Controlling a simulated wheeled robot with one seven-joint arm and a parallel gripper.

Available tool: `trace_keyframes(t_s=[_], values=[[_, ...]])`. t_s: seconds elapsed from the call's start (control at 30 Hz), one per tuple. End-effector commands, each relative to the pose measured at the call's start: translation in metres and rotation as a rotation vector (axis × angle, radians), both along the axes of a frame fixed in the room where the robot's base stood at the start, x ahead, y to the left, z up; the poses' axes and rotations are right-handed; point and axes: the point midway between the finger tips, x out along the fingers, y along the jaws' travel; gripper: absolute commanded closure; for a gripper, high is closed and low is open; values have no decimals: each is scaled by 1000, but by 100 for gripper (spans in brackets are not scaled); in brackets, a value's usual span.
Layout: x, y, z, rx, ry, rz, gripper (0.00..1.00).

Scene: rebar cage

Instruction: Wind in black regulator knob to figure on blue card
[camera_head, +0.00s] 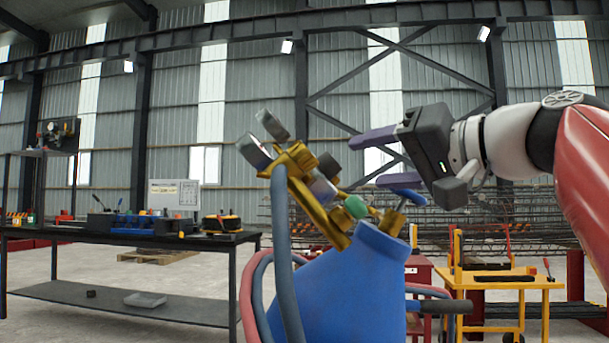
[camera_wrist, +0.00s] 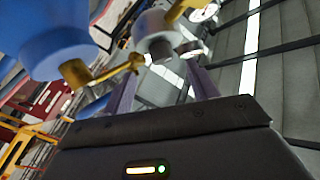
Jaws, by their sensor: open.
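A brass regulator (camera_head: 300,175) with two round gauges (camera_head: 256,152) sits tilted atop a blue cylinder (camera_head: 340,285). A dark grey, rounded knob-like part (camera_head: 322,188) is on the regulator; it seems to be the grey round part (camera_wrist: 155,32) just beyond my fingertips in the wrist view. I cannot be sure it is the black knob. My gripper (camera_head: 365,163) is open and empty, right of the regulator, its fingers pointing left at it. In the wrist view the gripper (camera_wrist: 160,72) has its fingers apart, with no clear contact. I cannot make out the blue card or its figure.
Hoses (camera_head: 283,250) hang from the regulator beside the cylinder. A green part (camera_head: 355,206) and brass fittings (camera_head: 392,222) crowd the space below my fingers. A dark workbench (camera_head: 120,240) with tools stands left, a yellow cart (camera_head: 505,283) right. Air above the regulator is free.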

Motion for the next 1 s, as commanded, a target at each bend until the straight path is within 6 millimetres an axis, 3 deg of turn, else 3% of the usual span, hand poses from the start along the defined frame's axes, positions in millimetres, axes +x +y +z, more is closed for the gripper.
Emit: trace_keyframes(t_s=[0.13,0.6,0.97,1.0], values=[[5,-6,2,10,-39,-11,41],[54,40,3,8,-37,-7,41],[58,44,2,8,-37,-9,41],[58,44,2,8,-37,-9,47]])
